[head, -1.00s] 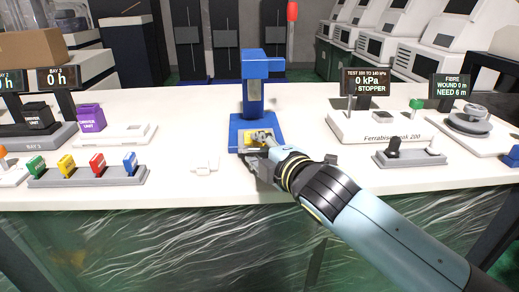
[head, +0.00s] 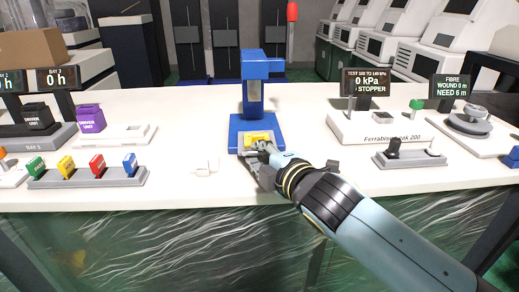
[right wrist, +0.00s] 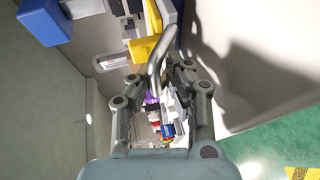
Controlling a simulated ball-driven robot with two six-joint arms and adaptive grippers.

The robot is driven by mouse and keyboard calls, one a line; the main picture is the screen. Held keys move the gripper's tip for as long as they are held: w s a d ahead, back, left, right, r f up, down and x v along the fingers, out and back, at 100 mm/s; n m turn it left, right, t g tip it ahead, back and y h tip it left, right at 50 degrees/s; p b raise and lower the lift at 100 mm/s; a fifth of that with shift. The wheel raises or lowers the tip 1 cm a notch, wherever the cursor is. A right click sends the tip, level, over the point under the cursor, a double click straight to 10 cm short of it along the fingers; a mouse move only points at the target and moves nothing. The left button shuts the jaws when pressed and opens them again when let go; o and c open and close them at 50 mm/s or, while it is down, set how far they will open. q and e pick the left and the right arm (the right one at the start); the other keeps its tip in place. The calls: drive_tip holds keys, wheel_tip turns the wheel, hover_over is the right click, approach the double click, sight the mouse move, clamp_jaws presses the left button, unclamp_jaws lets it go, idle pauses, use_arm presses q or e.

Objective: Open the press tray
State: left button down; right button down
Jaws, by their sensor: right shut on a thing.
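The blue press (head: 254,85) stands upright on the bench in the middle of the head view. Its yellow tray (head: 257,138) shows low at the front of the press and also at the top of the right wrist view (right wrist: 143,47). A grey bar handle (right wrist: 157,52) curves down from beside the tray. My right gripper (head: 260,152) is at the front of the press, with its fingers (right wrist: 157,75) shut on the handle. In the head view the gripper hides most of the handle. My left gripper is not in view.
A small white piece (head: 206,166) lies left of my right gripper. Further left is a rack (head: 85,178) with green, yellow, red and blue blocks. The Ferrabis unit (head: 385,127) and a grey switch stand (head: 410,158) are on the right. The bench front edge is close below.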

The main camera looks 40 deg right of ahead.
drive_tip(key=shift+s+a+r+p, duration=0.15)
drive_tip(key=shift+s+a+r, duration=0.1)
drive_tip(key=shift+s+a, duration=0.3)
drive_tip(key=shift+s+a+r+p, duration=0.15)
drive_tip(key=shift+s+a+r, duration=0.15)
drive_tip(key=shift+s, duration=0.35)
drive_tip(key=c, duration=1.5)
unclamp_jaws()
drive_tip(key=shift+o, duration=0.6)
drive_tip(key=shift+f, duration=0.25)
drive_tip(key=v, duration=1.2)
